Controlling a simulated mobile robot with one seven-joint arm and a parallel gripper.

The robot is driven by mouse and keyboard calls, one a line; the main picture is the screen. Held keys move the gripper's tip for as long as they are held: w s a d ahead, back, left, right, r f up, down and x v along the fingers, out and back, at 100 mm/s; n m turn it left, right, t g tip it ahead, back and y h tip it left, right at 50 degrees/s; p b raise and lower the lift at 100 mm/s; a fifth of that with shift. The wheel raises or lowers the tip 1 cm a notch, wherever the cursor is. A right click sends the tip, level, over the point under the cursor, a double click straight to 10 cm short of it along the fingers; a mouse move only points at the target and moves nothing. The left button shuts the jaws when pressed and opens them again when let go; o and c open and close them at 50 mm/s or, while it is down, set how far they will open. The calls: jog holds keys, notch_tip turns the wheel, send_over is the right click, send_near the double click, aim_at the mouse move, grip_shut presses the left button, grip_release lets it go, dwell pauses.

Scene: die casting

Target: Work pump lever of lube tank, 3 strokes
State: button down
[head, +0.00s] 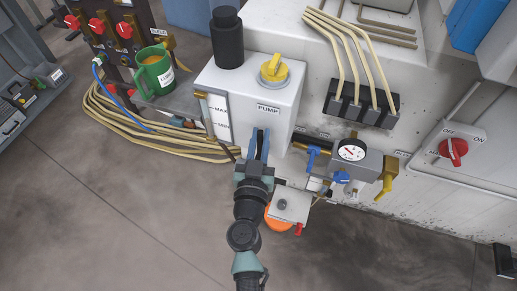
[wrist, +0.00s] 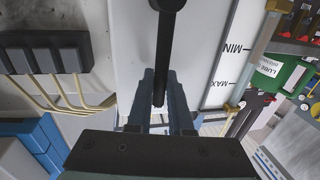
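The lube tank is a white box marked PUMP (head: 268,108) with a yellow cap (head: 275,68) and a MAX/MIN level strip (head: 218,112). In the wrist view, the pump lever (wrist: 163,50) is a dark rod running down from a black round piece at the top edge. Its lower end lies between my two fingers. My gripper (head: 260,141) is in front of the tank's lower front face. In the wrist view, my gripper (wrist: 160,84) has its fingers close on both sides of the rod, with little gap visible. The lever is hidden behind my gripper in the head view.
A pressure gauge (head: 352,150) with blue and yellow valve handles stands to the right. A small grey box (head: 290,204) and an orange round part (head: 278,219) are close beside my arm. The front floor is clear.

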jog(key=shift+s+d+f+b, duration=0.15)
jog(key=shift+f+b, duration=0.1)
jog(key=shift+b, duration=0.15)
jog(key=d+m+b, duration=0.1)
jog(key=m+b, duration=0.2)
jog(key=d+f+m+b, duration=0.1)
jog(key=shift+s+d+t, duration=0.35)
jog(key=shift+s+t, duration=0.05)
jog(key=shift+d+r+m+b, duration=0.25)
jog(key=shift+m+b, duration=0.1)
jog(key=shift+m, duration=0.25)
jog(key=shift+f, duration=0.1)
